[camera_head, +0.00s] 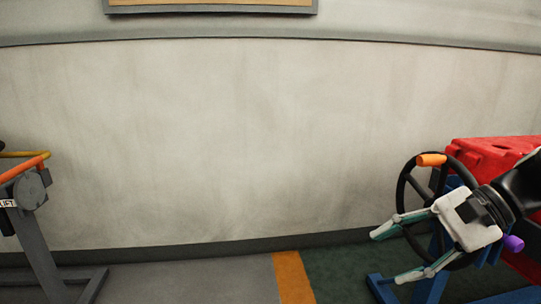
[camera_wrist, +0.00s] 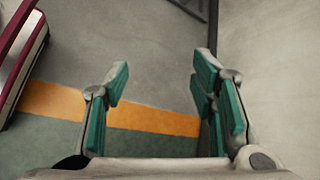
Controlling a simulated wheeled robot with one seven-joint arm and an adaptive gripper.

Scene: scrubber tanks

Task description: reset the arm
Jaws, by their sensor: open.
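My gripper (camera_head: 391,254) shows at the lower right of the head view, with its teal-padded fingers spread apart and pointing left. Nothing is between them. It is in front of a black handwheel (camera_head: 404,190) with an orange knob (camera_head: 431,160); whether it touches the wheel I cannot tell. In the wrist view my gripper (camera_wrist: 158,85) is also open and empty, with floor and an orange stripe beyond the fingers. Part of the wheel is hidden behind my gripper and arm.
A red tank (camera_head: 490,150) and blue stand (camera_head: 432,285) are at the right. A grey stand (camera_head: 42,250) with an orange lever (camera_head: 25,167) is at the left. An orange floor stripe (camera_head: 293,278) lies between. The floor in the middle is clear, with a pale wall (camera_head: 200,140) behind.

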